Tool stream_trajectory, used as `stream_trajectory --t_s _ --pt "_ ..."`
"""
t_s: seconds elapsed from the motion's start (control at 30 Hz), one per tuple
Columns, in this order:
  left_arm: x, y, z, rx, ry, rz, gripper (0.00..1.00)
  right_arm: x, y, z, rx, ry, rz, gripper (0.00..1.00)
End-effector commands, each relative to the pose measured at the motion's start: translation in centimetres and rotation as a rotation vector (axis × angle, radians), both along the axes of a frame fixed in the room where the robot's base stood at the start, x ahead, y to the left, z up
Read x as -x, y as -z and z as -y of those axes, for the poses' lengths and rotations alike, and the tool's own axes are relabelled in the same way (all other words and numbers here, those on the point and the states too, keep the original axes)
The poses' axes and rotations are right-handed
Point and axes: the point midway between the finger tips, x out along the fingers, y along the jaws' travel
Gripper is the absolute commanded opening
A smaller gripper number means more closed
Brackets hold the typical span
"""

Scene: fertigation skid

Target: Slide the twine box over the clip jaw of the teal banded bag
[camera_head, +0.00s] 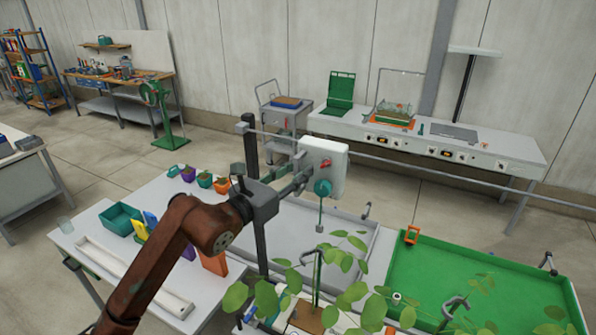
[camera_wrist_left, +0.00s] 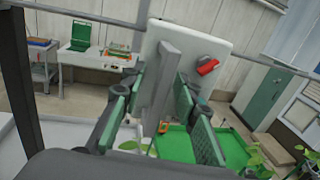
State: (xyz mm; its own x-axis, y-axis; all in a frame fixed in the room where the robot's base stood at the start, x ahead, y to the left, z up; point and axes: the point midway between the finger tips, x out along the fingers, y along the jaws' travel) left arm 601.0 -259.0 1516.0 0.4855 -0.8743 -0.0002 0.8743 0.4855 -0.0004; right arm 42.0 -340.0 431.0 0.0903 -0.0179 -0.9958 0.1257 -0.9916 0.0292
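A white box (camera_head: 325,165) with a red lever (camera_head: 326,163) and a teal knob (camera_head: 322,187) on its face hangs in the air; I take it for the twine box. My right gripper is out of view.
Leafy plants (camera_head: 320,275) stand below the box. A green tray (camera_head: 450,270) with grey hooked clips (camera_head: 455,302) lies to the right. A white table (camera_head: 120,225) with small pots and a teal bin (camera_head: 120,218) is left. A dark post stands close beside my left gripper.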

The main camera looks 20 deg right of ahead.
Motion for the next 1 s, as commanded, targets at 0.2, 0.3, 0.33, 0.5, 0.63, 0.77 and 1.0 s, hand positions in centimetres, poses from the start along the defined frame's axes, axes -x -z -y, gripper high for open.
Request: stream_trajectory --t_s 0.2,0.3,0.33,0.5,0.63,0.77,1.0 --pt "0.0 0.0 -0.1 0.0 0.0 0.0 0.28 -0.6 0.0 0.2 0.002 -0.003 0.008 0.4" --pt "0.3 0.0 -0.7 0.0 0.0 0.001 0.28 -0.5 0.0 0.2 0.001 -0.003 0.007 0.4" --pt "0.5 0.0 -1.0 0.0 0.0 0.001 0.28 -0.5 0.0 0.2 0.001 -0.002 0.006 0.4" --pt "1.9 0.0 -3.8 0.0 -0.001 0.001 0.28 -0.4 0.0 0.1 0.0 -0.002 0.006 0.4" --pt "3.3 0.1 -6.3 0.0 -0.001 0.002 0.28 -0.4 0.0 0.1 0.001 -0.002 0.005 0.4" --pt "4.5 0.1 -8.3 0.0 -0.001 0.001 0.28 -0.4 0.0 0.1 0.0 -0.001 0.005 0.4" --pt "5.6 0.1 -10.4 -0.001 -0.001 0.0 0.28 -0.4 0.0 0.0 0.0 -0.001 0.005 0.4"
